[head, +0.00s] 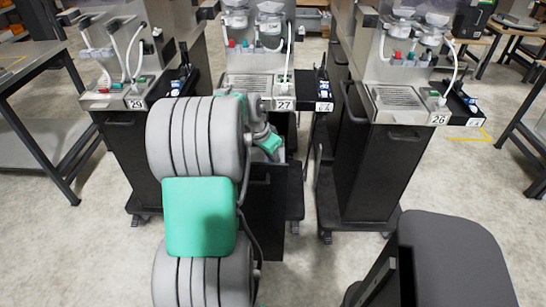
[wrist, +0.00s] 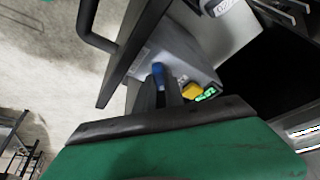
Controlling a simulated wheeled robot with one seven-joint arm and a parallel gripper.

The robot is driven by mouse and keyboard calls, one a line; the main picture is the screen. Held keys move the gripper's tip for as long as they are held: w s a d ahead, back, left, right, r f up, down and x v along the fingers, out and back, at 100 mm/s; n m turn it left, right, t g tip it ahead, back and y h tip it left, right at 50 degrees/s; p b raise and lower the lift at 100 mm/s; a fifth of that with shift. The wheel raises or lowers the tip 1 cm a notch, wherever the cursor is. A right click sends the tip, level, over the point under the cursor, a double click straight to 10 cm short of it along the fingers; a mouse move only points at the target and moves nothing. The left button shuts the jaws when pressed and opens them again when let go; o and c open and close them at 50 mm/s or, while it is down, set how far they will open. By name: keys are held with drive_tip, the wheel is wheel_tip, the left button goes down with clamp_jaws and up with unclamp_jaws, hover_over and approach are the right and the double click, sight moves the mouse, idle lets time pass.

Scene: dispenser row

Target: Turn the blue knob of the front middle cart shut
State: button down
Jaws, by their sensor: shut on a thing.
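The front middle cart (head: 274,215) carries the label 27 and stands behind my raised arm in the head view. In the wrist view the blue knob (wrist: 158,70) sits against a grey surface of the cart (wrist: 190,58). My gripper (wrist: 161,84) is shut on the blue knob, with its dark fingers at the knob's sides. The fingers hide part of the knob, so its turn angle cannot be told. In the head view my arm hides the gripper and the knob.
A yellow part (wrist: 192,90) and a lit green display (wrist: 206,94) lie just right of the fingers. A dark bar handle (wrist: 92,28) is at upper left. Cart 29 (head: 125,98) stands left and cart 26 (head: 405,105) right.

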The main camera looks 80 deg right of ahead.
drive_tip(key=m, duration=0.2)
drive_tip(key=m+g+y, duration=0.1)
drive_tip(key=m, duration=0.1)
drive_tip(key=shift+w+d+m, duration=0.15)
drive_tip(key=shift+m, duration=0.15)
drive_tip(key=m+g+y+p, duration=0.1)
drive_tip(key=m+y, duration=0.1)
drive_tip(key=m, duration=0.2)
drive_tip(key=shift+m, duration=0.4)
drive_tip(key=shift+d, duration=0.1)
drive_tip(key=c, duration=1.4)
unclamp_jaws()
drive_tip(key=shift+c, duration=0.2)
drive_tip(key=shift+r, duration=0.1)
drive_tip(key=p+v, duration=0.2)
drive_tip(key=v, duration=0.5)
drive_tip(key=shift+w+r, duration=0.2)
drive_tip(key=shift+r, duration=0.05)
